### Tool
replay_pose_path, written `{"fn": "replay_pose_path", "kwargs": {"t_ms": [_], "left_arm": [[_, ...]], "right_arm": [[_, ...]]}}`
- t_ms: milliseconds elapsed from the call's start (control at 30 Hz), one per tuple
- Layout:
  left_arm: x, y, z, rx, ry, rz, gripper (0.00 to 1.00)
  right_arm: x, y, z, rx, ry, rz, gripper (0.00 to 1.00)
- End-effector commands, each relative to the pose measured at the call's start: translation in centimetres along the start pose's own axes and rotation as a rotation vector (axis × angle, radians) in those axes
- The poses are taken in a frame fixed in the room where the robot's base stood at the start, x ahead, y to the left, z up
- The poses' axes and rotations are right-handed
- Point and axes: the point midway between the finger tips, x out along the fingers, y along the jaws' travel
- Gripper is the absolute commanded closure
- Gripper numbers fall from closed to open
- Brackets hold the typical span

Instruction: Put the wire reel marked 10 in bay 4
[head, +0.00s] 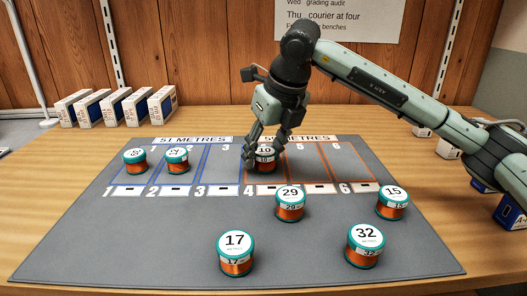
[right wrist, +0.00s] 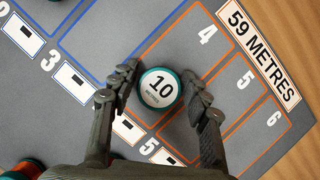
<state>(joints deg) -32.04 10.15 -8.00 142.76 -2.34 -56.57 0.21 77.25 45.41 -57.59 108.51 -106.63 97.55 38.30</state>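The wire reel marked 10 (head: 265,151) stands upright in bay 4, the leftmost orange-lined bay on the grey mat (head: 130,235). It has a white top and teal rim, and seems to rest on the mat. In the right wrist view the reel (right wrist: 160,89) lies inside the bay 4 strip. My right gripper (head: 265,160) points down over bay 4. Its fingers (right wrist: 160,75) stand either side of the reel with narrow gaps showing, so it looks open around it. The head view partly hides the reel behind the fingers. My left gripper is not in view.
Two reels (head: 135,161) (head: 177,160) stand in bays 1 and 2. Reels 29 (head: 290,204), 15 (head: 392,203), 17 (head: 236,254) and 32 (head: 365,246) stand on the front mat. Bays 3, 5 and 6 look empty. Several boxes (head: 115,107) line the back left.

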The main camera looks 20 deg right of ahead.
Motion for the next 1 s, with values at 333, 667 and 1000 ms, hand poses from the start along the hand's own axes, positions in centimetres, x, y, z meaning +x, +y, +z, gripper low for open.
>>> {"fn": "replay_pose_path", "kwargs": {"t_ms": [333,667,1000], "left_arm": [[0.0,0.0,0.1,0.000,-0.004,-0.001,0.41],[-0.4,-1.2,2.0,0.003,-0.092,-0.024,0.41],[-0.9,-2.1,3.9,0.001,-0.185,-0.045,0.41]], "right_arm": [[0.0,0.0,0.0,0.000,0.000,0.000,0.41],[-4.0,0.0,0.2,-0.002,-0.006,0.000,0.41],[-10.6,0.0,0.2,-0.001,-0.003,0.000,0.41]]}}
